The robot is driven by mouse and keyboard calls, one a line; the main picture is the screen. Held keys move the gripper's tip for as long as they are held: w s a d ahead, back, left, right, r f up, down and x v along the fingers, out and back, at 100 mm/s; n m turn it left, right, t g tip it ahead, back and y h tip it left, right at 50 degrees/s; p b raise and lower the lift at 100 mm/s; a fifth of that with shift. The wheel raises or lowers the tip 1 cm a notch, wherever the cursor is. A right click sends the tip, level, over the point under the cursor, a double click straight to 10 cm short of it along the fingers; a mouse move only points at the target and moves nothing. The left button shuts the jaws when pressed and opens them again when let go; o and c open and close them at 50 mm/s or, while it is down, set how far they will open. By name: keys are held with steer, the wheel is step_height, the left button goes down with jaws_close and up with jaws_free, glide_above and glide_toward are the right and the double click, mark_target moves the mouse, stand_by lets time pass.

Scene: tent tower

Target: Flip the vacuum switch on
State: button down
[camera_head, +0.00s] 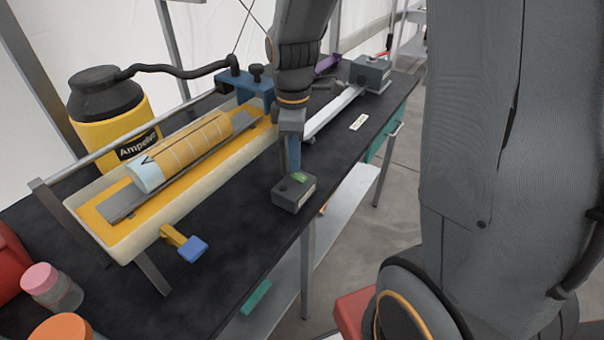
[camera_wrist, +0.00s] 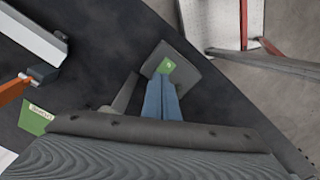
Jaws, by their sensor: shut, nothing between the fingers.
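A small grey switch box (camera_head: 290,198) with a green patch on its top (camera_head: 299,177) sits on the dark bench near its front edge. In the wrist view the box (camera_wrist: 190,70) is ahead of my fingers, with the green patch (camera_wrist: 166,67) at their tips. My gripper (camera_head: 293,168) points down over the box, its blue fingers shut and empty. The fingertips (camera_wrist: 161,82) overlap the box top; I cannot tell whether they touch it. They hide part of the top, and the switch's position is unclear. A yellow and black vacuum (camera_head: 118,122) stands behind the bench.
A long cream trough (camera_head: 110,232) holding a yellow-wrapped cylinder (camera_head: 185,148) lies left of the box. A yellow and blue clamp (camera_head: 193,248) sticks out in front. Jars (camera_head: 52,287) stand at the near left. Bare bench (camera_head: 235,225) lies between box and trough.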

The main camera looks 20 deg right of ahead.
mark_target(296, 175)
steer(key=shift+f, duration=0.3)
stand_by(0.5)
steer(key=shift+r, duration=0.1)
step_height(296, 175, up, 7)
steer(key=p, duration=0.6)
stand_by(0.4)
steer(key=shift+s, duration=0.1)
steer(key=s+f+m+t+b, duration=0.1)
steer(key=s+f+m+b, duration=0.4)
steer(key=s+m, duration=0.4)
steer(key=m, duration=0.4)
steer(key=shift+s+d+f, duration=0.2)
steer(key=shift+d+f, duration=0.05)
steer(key=shift+d, duration=0.15)
